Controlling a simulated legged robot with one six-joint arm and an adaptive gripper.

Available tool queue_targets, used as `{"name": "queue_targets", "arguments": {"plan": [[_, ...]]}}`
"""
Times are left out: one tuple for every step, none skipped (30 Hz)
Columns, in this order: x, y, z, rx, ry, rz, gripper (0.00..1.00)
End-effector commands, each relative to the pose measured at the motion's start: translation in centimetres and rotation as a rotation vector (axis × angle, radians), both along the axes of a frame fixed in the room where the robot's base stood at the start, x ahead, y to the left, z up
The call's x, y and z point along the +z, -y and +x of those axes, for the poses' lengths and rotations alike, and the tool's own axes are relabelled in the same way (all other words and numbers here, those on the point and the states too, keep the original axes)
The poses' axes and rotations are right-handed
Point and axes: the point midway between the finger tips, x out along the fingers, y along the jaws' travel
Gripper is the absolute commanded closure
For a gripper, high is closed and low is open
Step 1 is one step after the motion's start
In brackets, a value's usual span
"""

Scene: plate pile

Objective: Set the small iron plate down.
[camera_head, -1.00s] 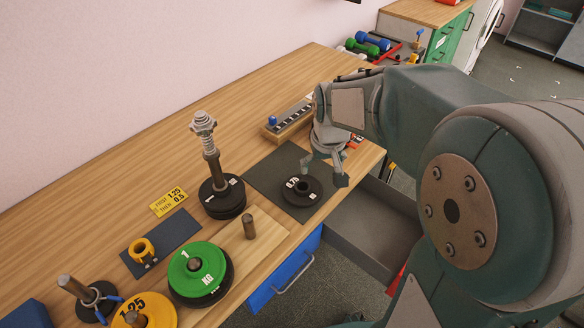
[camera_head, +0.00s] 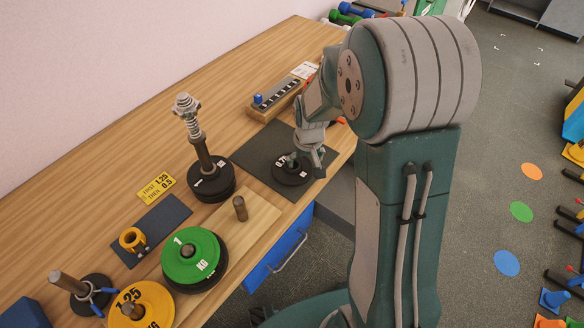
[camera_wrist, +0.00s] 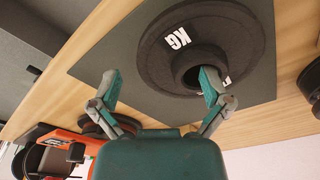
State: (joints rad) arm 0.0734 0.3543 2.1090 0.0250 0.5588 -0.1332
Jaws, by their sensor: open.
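The small iron plate (camera_head: 291,173), black with white lettering and a raised hub, lies flat on the dark mat (camera_head: 254,156) near the bench's front edge. It fills the top of the wrist view (camera_wrist: 162,62). My gripper (camera_head: 304,160) is open at the plate. In the wrist view my gripper (camera_wrist: 158,80) has one fingertip by the hub's hole and the other outside the rim, over the mat. I cannot tell whether either finger touches the plate.
A spring-topped post (camera_head: 203,158) with black plates stands left of the mat. Green (camera_head: 190,256) and yellow (camera_head: 142,304) plates sit nearer. A short wooden-base peg (camera_head: 240,208) and a slotted rack (camera_head: 275,99) flank the mat. The bench behind the spring post is clear.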

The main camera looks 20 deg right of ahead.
Motion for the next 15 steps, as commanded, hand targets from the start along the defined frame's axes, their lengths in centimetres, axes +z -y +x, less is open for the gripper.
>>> {"name": "queue_targets", "arguments": {"plan": [[-0.64,-0.04,0.03,0.000,-0.002,0.000,0.02],[-0.90,-0.04,0.07,0.000,-0.002,0.000,0.02],[-1.12,-0.04,0.10,0.000,-0.001,0.000,0.02],[-1.20,-0.04,0.11,0.000,0.000,0.000,0.02],[-1.23,-0.04,0.13,0.000,0.001,0.000,0.02],[-1.24,-0.04,0.13,0.000,0.001,0.000,0.02],[-1.22,-0.04,0.13,0.000,0.001,0.000,0.02],[-1.21,-0.05,0.13,0.000,0.001,0.000,0.02],[-1.20,-0.05,0.12,0.000,0.001,0.000,0.02],[-1.20,-0.05,0.13,0.000,0.001,0.000,0.02],[-1.20,-0.05,0.13,0.000,0.001,0.000,0.11],[-1.19,-0.05,0.13,0.000,0.001,0.000,0.29],[-1.19,-0.05,0.13,0.000,0.001,0.000,0.43],[-1.21,-0.05,0.14,0.000,0.001,0.000,0.56],[-1.21,-0.05,0.14,0.000,0.001,0.000,0.74]]}}
